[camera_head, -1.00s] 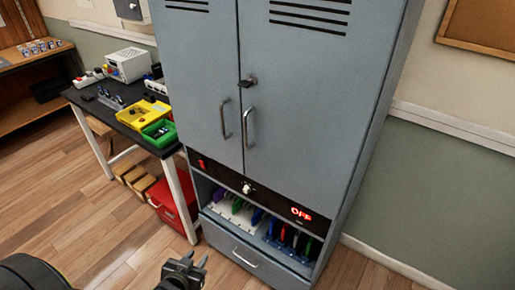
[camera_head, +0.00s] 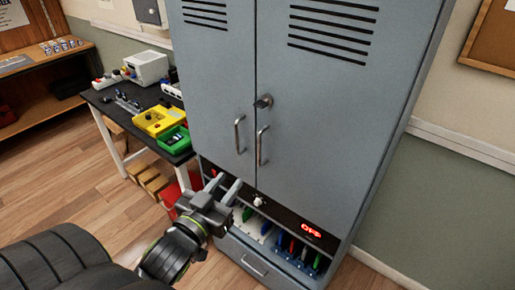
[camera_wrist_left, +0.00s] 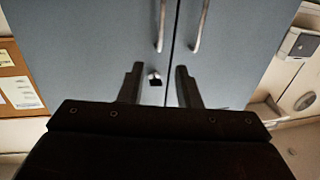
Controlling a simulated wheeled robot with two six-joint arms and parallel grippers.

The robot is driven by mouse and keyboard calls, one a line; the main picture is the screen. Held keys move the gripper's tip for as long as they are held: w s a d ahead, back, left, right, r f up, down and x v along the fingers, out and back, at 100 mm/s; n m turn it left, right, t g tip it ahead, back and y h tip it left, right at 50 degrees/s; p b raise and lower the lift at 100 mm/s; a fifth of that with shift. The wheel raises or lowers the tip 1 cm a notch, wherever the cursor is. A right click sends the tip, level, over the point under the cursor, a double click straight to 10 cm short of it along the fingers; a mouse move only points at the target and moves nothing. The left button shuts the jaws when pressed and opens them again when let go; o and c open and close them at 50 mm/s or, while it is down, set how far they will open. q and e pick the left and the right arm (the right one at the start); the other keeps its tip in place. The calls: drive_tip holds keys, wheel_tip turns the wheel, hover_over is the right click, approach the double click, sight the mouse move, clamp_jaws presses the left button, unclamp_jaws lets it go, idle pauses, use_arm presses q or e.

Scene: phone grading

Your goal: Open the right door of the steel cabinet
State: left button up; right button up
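The steel cabinet's right door (camera_head: 330,120) is shut, with a vertical bar handle (camera_head: 262,146) near its inner edge and a dark lock knob (camera_head: 263,101) above it. My left gripper (camera_head: 226,186) is open and empty, in front of the cabinet and below the handles in the head view. The left wrist view looks upside down. There the right door's handle (camera_wrist_left: 162,25) and the lock knob (camera_wrist_left: 154,76) show beyond my open fingers (camera_wrist_left: 158,80), which appear apart from them. My right gripper is in neither view.
The left door (camera_head: 215,90) is shut, with its own handle (camera_head: 239,135). Below are a panel with a red display (camera_head: 311,230), a bay of coloured phones and a drawer (camera_head: 258,265). A table (camera_head: 98,97) with yellow and green bins stands left.

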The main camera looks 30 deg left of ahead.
sight(259, 144)
use_arm(q)
drive_tip(key=w+p, duration=0.1)
drive_tip(key=w, duration=0.3)
drive_tip(key=w+a+p, duration=0.1)
drive_tip(key=w, duration=0.4)
drive_tip(key=w+p, duration=0.1)
drive_tip(key=w, duration=0.3)
drive_tip(key=shift+w+a, duration=0.25)
drive_tip(key=shift+a, duration=0.05)
drive_tip(key=shift+w+a+p, duration=0.1)
drive_tip(key=shift+w+p, duration=0.3)
drive_tip(key=shift+w, duration=0.35)
clamp_jaws()
